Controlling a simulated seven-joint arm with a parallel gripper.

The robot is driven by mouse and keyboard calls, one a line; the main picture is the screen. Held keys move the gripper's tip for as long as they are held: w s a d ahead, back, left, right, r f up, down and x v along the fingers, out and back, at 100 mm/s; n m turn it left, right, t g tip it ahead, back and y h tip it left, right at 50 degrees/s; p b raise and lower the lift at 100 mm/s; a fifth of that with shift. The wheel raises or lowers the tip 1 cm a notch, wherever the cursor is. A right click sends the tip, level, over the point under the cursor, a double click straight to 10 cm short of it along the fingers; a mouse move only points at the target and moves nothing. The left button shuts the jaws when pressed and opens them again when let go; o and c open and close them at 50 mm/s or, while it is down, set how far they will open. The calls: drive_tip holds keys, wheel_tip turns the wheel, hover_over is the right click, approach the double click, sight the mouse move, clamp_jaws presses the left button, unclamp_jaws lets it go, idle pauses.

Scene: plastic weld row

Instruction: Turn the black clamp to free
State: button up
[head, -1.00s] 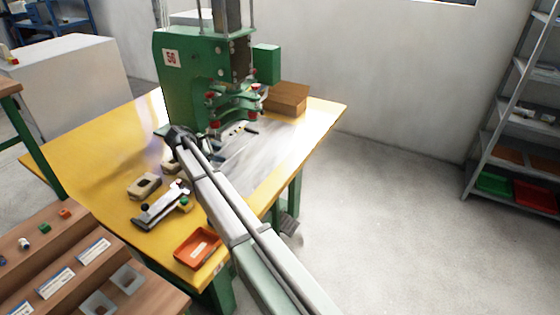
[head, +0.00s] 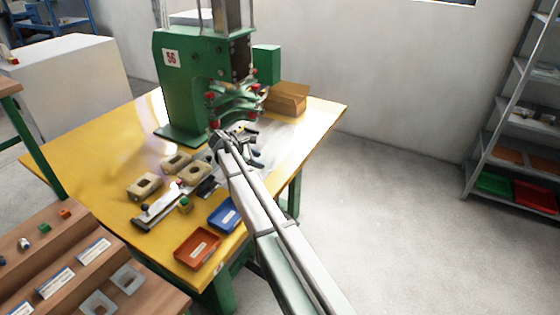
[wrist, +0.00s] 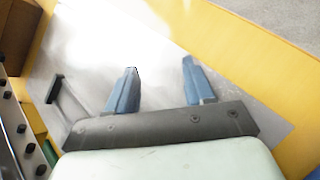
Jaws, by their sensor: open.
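A black clamp handle (head: 251,130) shows in the head view on the metal plate, below the green press and just right of my gripper. In the wrist view a black handle (wrist: 54,88) on a thin grey arm lies left of my gripper, apart from the fingers; it looks like the same clamp. Its base is partly out of sight behind my gripper's dark body. My gripper (wrist: 160,86) is open, with two blue fingers spread over the bare metal plate (wrist: 90,45) and nothing between them. In the head view my arm hides part of the plate.
The green press (head: 185,85) stands behind the plate. A brown box (head: 288,98) is at the back right. Tan blocks (head: 145,186), a metal jig (head: 160,211), a red tray (head: 197,248) and a blue tray (head: 223,214) lie on the yellow table (head: 95,150).

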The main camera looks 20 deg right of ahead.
sight(208, 157)
drive_tip(key=shift+m+g, duration=0.4)
drive_tip(key=shift+m, duration=0.1)
drive_tip(key=d, duration=0.2)
drive_tip(key=d+f, duration=0.1)
drive_tip(key=d, duration=0.4)
drive_tip(key=shift+s+d+f, duration=0.25)
drive_tip(key=shift+s+d, duration=0.05)
drive_tip(key=shift+s, duration=0.1)
drive_tip(key=shift+s+d, duration=0.1)
drive_tip(key=shift+d, duration=0.9)
